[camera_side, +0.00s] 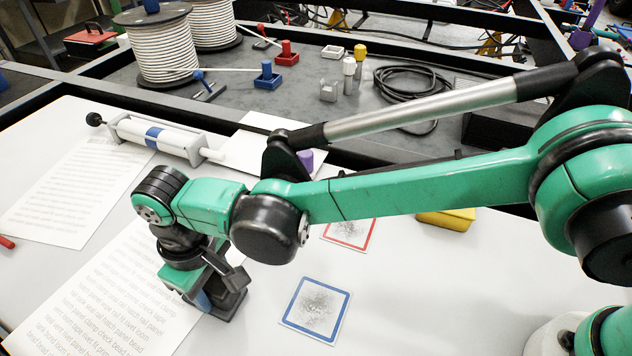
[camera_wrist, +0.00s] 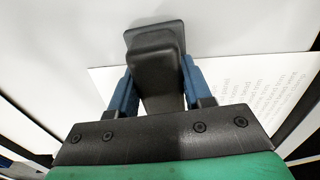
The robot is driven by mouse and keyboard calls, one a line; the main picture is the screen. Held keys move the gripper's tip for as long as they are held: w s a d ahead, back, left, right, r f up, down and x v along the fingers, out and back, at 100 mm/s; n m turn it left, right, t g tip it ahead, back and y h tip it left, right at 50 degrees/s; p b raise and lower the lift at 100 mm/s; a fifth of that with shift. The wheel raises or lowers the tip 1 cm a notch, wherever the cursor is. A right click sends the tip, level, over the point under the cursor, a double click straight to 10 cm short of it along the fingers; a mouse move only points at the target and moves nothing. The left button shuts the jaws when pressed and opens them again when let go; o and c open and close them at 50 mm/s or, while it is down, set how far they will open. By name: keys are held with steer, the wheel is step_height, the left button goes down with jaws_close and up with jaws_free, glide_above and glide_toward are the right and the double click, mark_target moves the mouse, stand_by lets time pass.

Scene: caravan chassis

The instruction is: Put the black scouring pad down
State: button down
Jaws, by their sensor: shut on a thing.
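The black scouring pad (camera_wrist: 152,42) is a dark block with a raised grip part. In the wrist view it sits between the two blue fingers of my gripper (camera_wrist: 160,85), which is shut on the grip part. In the side view my gripper (camera_side: 213,288) points down at the lower left, and the dark pad (camera_side: 230,303) shows under it, over or at the edge of a printed sheet. I cannot tell whether the pad's underside touches the white table.
The printed sheet (camera_side: 120,290) lies under and left of my gripper. A blue-framed card (camera_side: 316,310) and a red-framed card (camera_side: 350,234) lie to the right. A yellow block (camera_side: 446,219) is partly behind my arm. A white roller in a holder (camera_side: 150,135) stands behind.

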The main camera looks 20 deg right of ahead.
steer(key=shift+c, duration=1.8)
jaws_free()
step_height(320, 180, up, 12)
steer(key=w+d+r+m+t, duration=0.15)
steer(key=w+d+r, duration=0.25)
steer(key=d, duration=0.5)
steer(key=w+d+r+m+t+y, duration=0.1)
steer(key=d+r+m, duration=0.15)
steer(key=d, duration=0.65)
steer(key=s+d+f+m+t, duration=0.2)
steer(key=s+d+f, duration=0.1)
steer(key=d, duration=0.6)
steer(key=s+d+f+m+t+h, duration=0.1)
steer(key=s+d+f+m+t, duration=0.1)
steer(key=d, duration=0.7)
steer(key=shift+s+d+f+m, duration=0.3)
steer(key=shift+s+f+m, duration=0.2)
steer(key=shift+s, duration=0.7)
